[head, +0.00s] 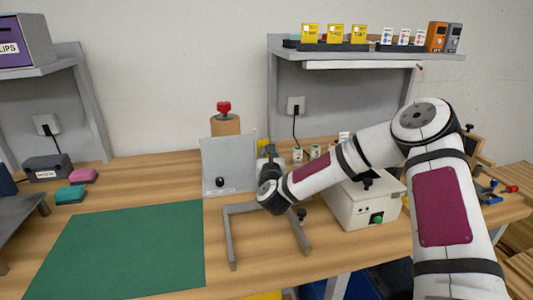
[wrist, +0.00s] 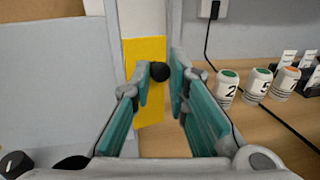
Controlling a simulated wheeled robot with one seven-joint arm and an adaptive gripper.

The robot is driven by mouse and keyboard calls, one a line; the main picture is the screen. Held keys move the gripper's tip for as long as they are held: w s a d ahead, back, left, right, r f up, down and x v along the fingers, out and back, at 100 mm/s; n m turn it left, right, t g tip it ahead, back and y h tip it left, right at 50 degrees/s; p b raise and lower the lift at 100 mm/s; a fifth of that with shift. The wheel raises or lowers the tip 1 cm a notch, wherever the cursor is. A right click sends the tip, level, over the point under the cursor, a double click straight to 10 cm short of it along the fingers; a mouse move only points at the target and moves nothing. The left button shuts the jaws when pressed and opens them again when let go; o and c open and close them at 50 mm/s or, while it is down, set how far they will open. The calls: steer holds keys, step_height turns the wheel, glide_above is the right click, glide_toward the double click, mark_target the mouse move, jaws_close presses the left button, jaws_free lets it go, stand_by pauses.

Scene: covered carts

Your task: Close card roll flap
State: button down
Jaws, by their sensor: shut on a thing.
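A light grey upright panel (head: 228,160) stands at the table's back, with a black knob low on its face. A brown card roll (head: 226,125) with a red top shows behind it. My gripper (head: 268,158) is just right of the panel. In the wrist view, the fingertips of my gripper (wrist: 160,76) are closed around a small black round knob (wrist: 160,72). The panel (wrist: 50,85) fills the left of the wrist view. Which part the gripped knob belongs to cannot be told.
A grey bracket frame (head: 231,250) lies in front of the panel. A white box (head: 355,207) with a green button stands to the right under my arm. Numbered bottles (wrist: 258,84) and a cable are right of my gripper. A green mat (head: 120,250) lies clear at left.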

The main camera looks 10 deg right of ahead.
steer(key=shift+w+d+n+y+b, duration=0.3)
steer(key=shift+n+y, duration=0.45)
steer(key=shift+y, duration=0.45)
steer(key=shift+w+d+n+y+b, duration=0.2)
steer(key=shift+n+y+b, duration=0.25)
steer(key=shift+n+y, duration=0.55)
steer(key=shift+w+d+n+y+b, duration=0.3)
steer(key=shift+n+y, duration=0.25)
steer(key=shift+y, duration=0.85)
steer(key=c, duration=1.8)
jaws_free()
steer(key=shift+c, duration=0.2)
steer(key=shift+s, duration=0.1)
steer(key=v, duration=1.1)
steer(key=shift+s+d, duration=0.2)
steer(key=shift+s, duration=0.2)
steer(key=shift+r, duration=0.1)
